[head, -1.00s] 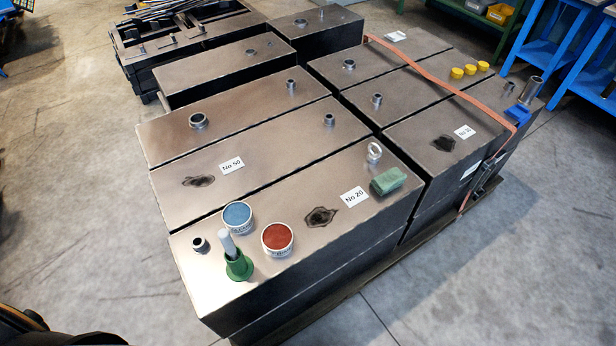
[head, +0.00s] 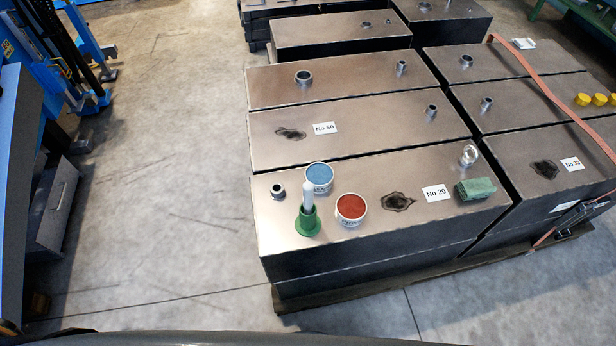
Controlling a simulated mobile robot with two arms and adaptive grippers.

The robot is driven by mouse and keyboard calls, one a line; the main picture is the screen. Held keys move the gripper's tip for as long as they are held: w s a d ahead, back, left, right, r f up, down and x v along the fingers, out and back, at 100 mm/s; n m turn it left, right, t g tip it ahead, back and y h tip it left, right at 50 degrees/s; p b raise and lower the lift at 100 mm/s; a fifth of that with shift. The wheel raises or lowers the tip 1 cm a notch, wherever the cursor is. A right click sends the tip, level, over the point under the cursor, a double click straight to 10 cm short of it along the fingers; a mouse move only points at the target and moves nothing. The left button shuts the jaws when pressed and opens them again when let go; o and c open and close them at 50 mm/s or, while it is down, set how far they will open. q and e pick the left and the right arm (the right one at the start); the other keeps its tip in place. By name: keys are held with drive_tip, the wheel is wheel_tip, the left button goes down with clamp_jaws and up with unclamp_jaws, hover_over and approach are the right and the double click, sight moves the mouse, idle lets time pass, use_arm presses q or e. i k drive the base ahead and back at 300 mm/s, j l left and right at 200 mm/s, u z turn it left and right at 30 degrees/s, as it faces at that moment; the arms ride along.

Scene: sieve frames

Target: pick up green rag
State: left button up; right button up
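The green rag (head: 476,189) is a small folded block of cloth. In the head view it lies on the front metal tank (head: 340,258), near that tank's right end. It is right of the "No 20" label (head: 437,193) and just in front of a metal lifting ring (head: 469,155). Nothing covers the rag. Neither of my grippers shows in the head view.
On the same tank stand a blue-topped tin (head: 319,177), a red-topped tin (head: 351,208) and a green holder (head: 307,220) with a white stick. An orange strap (head: 540,85) crosses the right tanks. Concrete floor (head: 170,200) is clear at left.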

sight(480, 187)
drive_tip(key=z, duration=1.25)
drive_tip(key=i+l+u, duration=0.15)
drive_tip(key=l, duration=0.2)
